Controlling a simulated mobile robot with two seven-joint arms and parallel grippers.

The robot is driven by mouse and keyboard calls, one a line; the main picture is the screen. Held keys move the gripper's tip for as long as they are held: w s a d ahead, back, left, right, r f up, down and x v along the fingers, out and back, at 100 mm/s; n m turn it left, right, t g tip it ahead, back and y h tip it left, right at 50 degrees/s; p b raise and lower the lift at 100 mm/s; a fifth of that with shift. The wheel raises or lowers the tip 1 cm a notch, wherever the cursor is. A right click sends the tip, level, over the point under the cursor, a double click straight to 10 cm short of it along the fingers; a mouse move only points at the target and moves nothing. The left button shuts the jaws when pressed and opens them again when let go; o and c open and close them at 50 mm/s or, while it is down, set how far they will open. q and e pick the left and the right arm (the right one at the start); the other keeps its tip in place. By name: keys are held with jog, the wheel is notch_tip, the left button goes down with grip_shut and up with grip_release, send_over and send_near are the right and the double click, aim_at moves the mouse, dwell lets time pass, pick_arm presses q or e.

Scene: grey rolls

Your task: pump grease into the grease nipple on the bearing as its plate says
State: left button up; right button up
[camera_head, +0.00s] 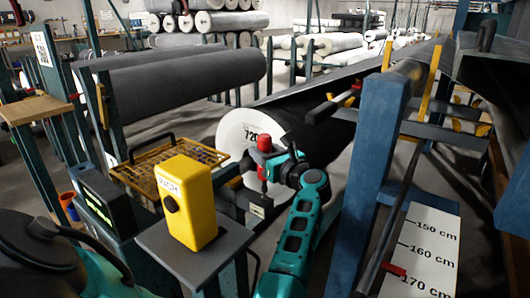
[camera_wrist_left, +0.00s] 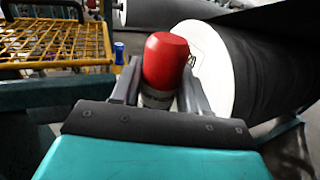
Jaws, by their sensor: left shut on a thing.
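A red-capped cylinder (camera_head: 264,143) stands upright near the middle of the head view. In the left wrist view its red top (camera_wrist_left: 166,58) and a pale labelled band below it show between two grey fingers. My left gripper (camera_head: 272,165) is shut on this cylinder. A small pale plate (camera_head: 258,211) shows below it on a dark mount; its writing is too small to read. I cannot make out the bearing or its grease nipple; the lower end of the cylinder is hard to see. My right gripper is not in view.
A yellow box (camera_head: 187,205) stands on a grey shelf (camera_head: 160,242) at left of the arm. A yellow wire basket (camera_head: 150,165) lies behind it. A large dark roll with a white end (camera_head: 240,130) is just beyond the gripper. A blue post (camera_head: 370,150) stands right.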

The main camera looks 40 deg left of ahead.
pick_arm(q)
jog(key=shift+f, duration=0.35)
dwell(0.4)
jog(key=shift+r, duration=0.2)
jog(key=shift+r, duration=0.45)
jog(key=shift+f, duration=0.85)
dwell(1.6)
jog(key=shift+r, duration=0.15)
jog(key=shift+r, duration=0.45)
dwell(0.5)
jog(key=shift+f, duration=0.4)
dwell(1.6)
